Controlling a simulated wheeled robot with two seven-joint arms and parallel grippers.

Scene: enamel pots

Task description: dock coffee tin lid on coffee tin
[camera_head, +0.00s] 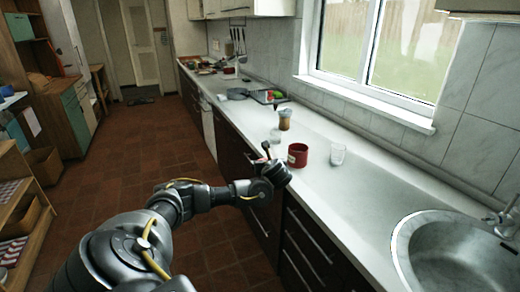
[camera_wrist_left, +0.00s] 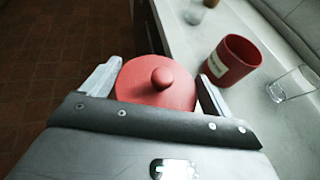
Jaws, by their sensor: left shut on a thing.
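The coffee tin (camera_head: 298,155) is a red, open-topped cylinder standing upright on the white counter. It also shows in the left wrist view (camera_wrist_left: 236,62), with a pale label on its side and its mouth uncovered. The red, round lid (camera_wrist_left: 150,92) with a ball knob sits between the fingers of my left gripper (camera_wrist_left: 159,70), which is shut on it, knob facing the camera. In the head view my left gripper (camera_head: 268,158) is at the counter's front edge, just left of the tin. The lid is apart from the tin. My right gripper is not in view.
A clear glass (camera_head: 337,155) stands right of the tin; another glass (camera_head: 275,136) and a brown jar (camera_head: 285,120) stand behind it. A sink (camera_head: 455,250) is at the near right. The counter (camera_head: 365,185) between tin and sink is clear.

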